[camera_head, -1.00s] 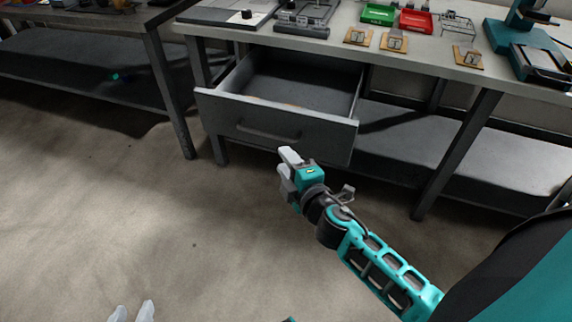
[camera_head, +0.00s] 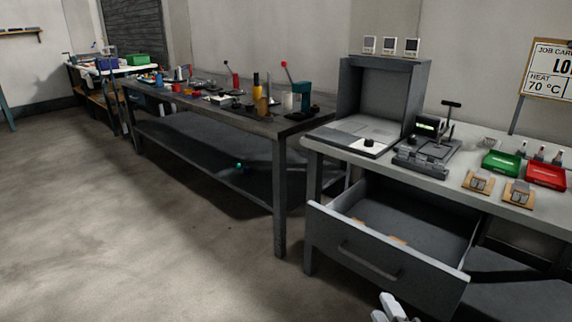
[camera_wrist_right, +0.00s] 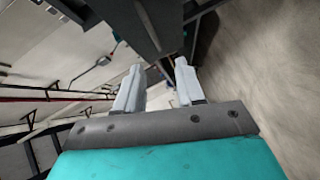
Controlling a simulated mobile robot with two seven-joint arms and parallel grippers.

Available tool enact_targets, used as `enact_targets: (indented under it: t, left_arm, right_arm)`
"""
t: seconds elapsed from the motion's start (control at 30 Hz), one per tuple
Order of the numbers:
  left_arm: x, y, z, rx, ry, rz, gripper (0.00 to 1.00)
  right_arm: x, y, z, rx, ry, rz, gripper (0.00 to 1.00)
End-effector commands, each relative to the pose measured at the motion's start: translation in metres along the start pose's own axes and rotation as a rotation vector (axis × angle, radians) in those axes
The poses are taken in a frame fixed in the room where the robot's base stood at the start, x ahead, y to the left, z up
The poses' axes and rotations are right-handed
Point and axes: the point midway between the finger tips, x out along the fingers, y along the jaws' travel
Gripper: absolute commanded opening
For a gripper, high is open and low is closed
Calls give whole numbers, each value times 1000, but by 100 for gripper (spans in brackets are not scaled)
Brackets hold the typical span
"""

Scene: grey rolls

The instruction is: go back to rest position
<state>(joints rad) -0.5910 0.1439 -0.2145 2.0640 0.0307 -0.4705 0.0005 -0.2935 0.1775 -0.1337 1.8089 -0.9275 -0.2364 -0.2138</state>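My right gripper (camera_head: 390,309) shows only by its pale fingertips at the bottom edge of the head view, in front of the open drawer (camera_head: 385,258). In the right wrist view its two fingers (camera_wrist_right: 158,88) stand apart with nothing between them, so it is open and empty. The rest of my right arm is out of the head view. My left gripper is not in view.
The grey drawer is pulled out below the right workbench (camera_head: 440,180), which bears a green tray (camera_head: 502,163) and a red tray (camera_head: 546,176). A dark table (camera_head: 225,113) with tools stands left of it. The floor (camera_head: 130,220) at left is clear.

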Motion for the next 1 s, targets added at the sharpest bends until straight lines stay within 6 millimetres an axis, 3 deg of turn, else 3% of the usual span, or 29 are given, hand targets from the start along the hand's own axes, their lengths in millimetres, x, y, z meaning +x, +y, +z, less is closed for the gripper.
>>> enact_targets:
  t: [0.03,0.2,0.4,0.5,0.67,1.0]
  left_arm:
    - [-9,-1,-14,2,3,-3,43]
    - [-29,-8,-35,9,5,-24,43]
    - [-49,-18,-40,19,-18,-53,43]
    - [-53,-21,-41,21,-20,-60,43]
    - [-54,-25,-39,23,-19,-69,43]
    - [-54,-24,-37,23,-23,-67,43]
  right_arm:
    - [-13,4,-4,84,-6,-37,38]
    - [-62,-7,-17,494,-56,-201,38]
    - [-116,-19,-36,926,-143,-368,38]
    - [-133,-23,-44,1063,-176,-419,38]
    - [-144,-27,-49,1157,-199,-452,38]
    - [-144,-29,-49,1159,-200,-453,38]
